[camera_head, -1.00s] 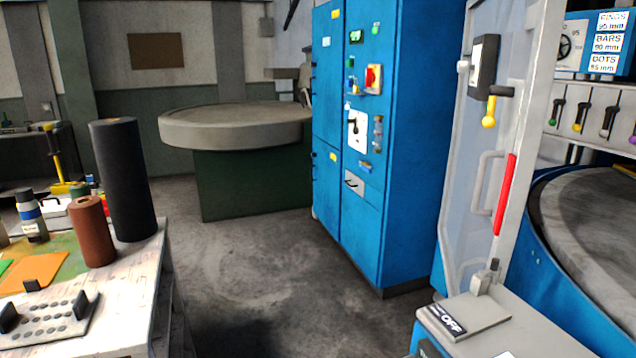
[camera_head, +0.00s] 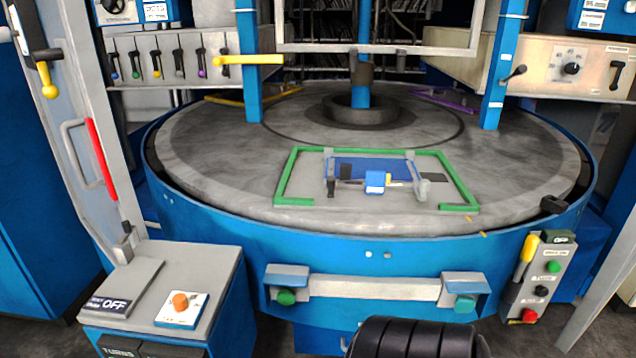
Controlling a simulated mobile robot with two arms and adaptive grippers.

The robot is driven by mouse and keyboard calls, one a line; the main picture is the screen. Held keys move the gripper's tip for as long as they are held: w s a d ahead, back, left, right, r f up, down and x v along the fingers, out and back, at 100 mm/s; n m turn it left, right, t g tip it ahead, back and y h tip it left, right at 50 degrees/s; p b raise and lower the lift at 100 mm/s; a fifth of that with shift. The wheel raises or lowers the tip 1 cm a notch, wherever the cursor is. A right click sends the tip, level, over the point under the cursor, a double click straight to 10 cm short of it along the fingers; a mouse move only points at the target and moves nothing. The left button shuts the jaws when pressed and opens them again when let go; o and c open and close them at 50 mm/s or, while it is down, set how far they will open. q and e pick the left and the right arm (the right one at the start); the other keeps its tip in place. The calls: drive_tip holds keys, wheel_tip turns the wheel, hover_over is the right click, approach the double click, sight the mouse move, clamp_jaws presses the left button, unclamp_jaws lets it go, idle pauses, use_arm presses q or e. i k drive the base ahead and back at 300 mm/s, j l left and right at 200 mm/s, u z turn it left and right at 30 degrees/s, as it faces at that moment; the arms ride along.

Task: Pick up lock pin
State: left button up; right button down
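I cannot tell for certain which piece is the lock pin. A yellow bar-shaped handle (camera_head: 250,59) sticks out sideways at the left blue post of the round machine. A yellow-knobbed lever (camera_head: 46,80) hangs on the pale door frame at the left. A small black piece (camera_head: 553,204) sits on the right rim of the round table. Neither of my grippers shows in the head view.
The round grey table (camera_head: 230,190) in a blue ring carries a green frame (camera_head: 288,175) around a small blue fixture (camera_head: 376,182). An OFF console (camera_head: 222,265) stands front left, a button panel (camera_head: 541,278) front right. A black ribbed cylinder (camera_head: 415,338) is at the bottom edge.

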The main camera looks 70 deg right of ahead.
sight(531, 242)
drive_tip(key=z, duration=2.55)
